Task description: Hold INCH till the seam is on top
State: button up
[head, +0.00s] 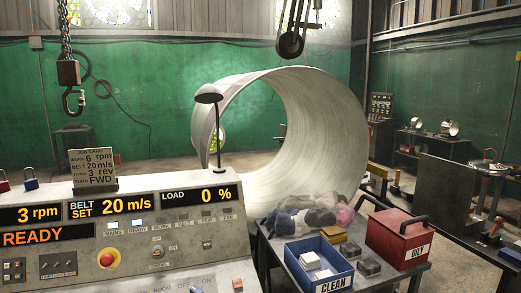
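The control console (190,262) fills the lower left. Its displays (125,207) read 3 rpm, BELT SET 20 m/s, LOAD 0 % and READY. A red mushroom button (107,259) and small switches sit on its face. I cannot make out a label reading INCH. My gripper is not in view.
A job card (92,170) on the console reads 6 rpm, 20 m/s, 3 rev, FWD. A table at right holds a blue CLEAN bin (318,268), a red OILY box (397,238) and cloths (310,218). A chain hook (73,100) hangs at left, a pulley block (290,44) above the shell.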

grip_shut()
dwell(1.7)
